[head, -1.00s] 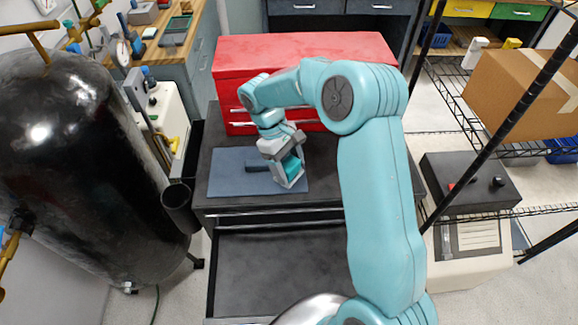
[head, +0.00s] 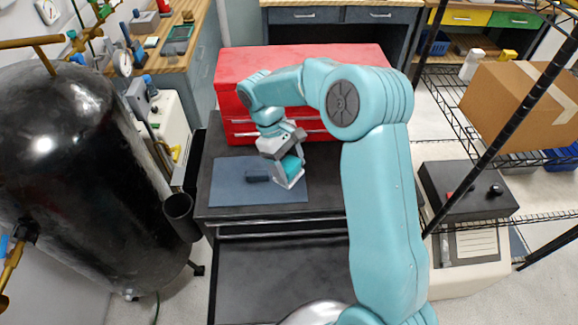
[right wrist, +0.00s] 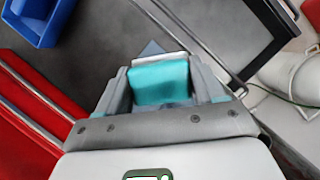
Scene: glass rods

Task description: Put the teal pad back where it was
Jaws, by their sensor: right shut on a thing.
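My right gripper (head: 291,176) is shut on the teal pad (head: 292,166) and holds it over the right part of a blue-grey mat (head: 228,190). The mat lies on the dark top of a cart. In the right wrist view the teal pad (right wrist: 160,82) sits between the two fingers, its broad face toward the camera. I cannot tell whether the pad or fingertips touch the mat. A small dark block (head: 257,176) lies on the mat just left of the gripper. My left gripper is not in view.
A red tool chest (head: 232,68) stands behind the mat. A black tank (head: 80,170) is at left, with a dark cup-like holder (head: 181,212) by the cart. A wire shelf with a cardboard box (head: 520,105) is at right. An open drawer (head: 280,275) is below.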

